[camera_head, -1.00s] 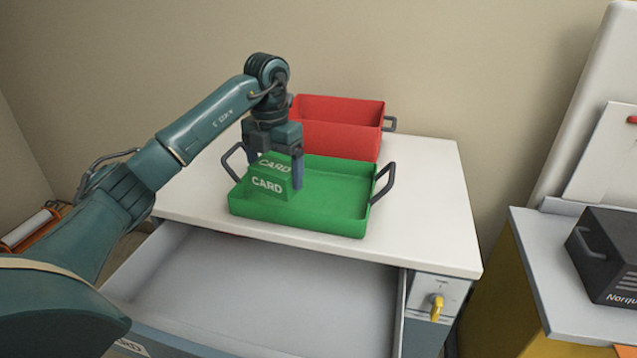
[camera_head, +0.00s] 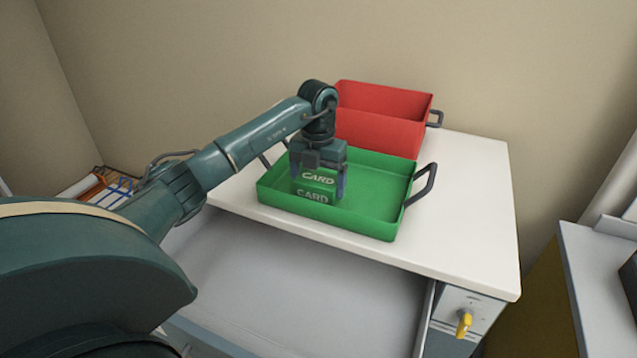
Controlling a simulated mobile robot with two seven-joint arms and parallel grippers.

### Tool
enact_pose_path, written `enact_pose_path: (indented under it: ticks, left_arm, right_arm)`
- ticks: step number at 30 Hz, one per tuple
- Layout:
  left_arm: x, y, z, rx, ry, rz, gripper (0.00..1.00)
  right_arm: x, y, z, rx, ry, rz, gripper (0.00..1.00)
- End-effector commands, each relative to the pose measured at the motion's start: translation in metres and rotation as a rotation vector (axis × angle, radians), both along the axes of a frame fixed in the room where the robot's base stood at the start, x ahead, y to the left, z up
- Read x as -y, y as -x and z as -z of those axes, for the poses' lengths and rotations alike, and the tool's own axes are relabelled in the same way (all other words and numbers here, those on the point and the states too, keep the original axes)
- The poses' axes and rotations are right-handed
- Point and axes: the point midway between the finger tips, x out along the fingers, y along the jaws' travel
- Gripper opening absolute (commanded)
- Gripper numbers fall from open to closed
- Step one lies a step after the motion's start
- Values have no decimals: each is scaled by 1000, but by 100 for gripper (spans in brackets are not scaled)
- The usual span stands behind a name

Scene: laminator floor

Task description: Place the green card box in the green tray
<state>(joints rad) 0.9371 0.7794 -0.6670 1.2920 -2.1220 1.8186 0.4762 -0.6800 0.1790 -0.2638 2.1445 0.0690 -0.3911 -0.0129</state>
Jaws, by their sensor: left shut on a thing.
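The green card box (camera_head: 315,184), marked CARD in white, is inside the left part of the green tray (camera_head: 372,228). The tray is shallow, with a dark handle at each end, and stands on the white cabinet top. My left gripper (camera_head: 318,186) comes down from above and is shut on the box, one finger on each side. The tray's front wall hides the box's lower edge, so I cannot tell whether it touches the tray floor. My right gripper is not in view.
A red tray (camera_head: 383,127) stands behind the green one. Below the white cabinet top (camera_head: 465,215) an open grey drawer (camera_head: 300,275) sticks out in front, empty where I see it. A yellow key (camera_head: 463,322) sits at the cabinet's front right. Another worktop (camera_head: 600,275) is at the right.

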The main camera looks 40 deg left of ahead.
Motion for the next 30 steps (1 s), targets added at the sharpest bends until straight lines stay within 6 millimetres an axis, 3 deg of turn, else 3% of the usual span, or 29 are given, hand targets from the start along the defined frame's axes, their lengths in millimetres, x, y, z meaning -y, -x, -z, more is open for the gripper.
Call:
enact_pose_path:
  ticks: [12,13,17,25,30]
  left_arm:
    - [0,0,11,2,0,1,56]
    - [0,0,12,1,-1,1,87]
    - [0,0,11,1,-1,1,98]
    - [0,0,9,1,0,1,100]
    - [0,-1,-7,5,0,1,100]
  right_arm:
    - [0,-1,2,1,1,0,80]
    - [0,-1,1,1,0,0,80]
    - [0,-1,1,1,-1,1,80]
    - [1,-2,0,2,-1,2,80]
    - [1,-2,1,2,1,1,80]
